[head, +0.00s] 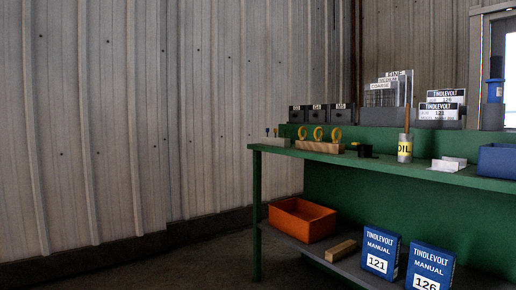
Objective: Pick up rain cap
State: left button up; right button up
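No part is clearly marked as the rain cap. A small pale grey, bent or folded piece (449,163) lies on the green workbench top (375,168), right of the oil can; I cannot tell whether it is the rain cap. Neither of my grippers is in view.
An oil can (405,149), a wooden rack with yellow rings (319,144) and a blue bin (497,161) stand on the bench. Below are an orange bin (300,222), a wooden block (341,251) and manuals 121 (380,252) and 126 (430,266). Floor left of the bench is clear.

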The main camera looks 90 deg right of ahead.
aim_at(363, 152)
jog(key=z, duration=2.2)
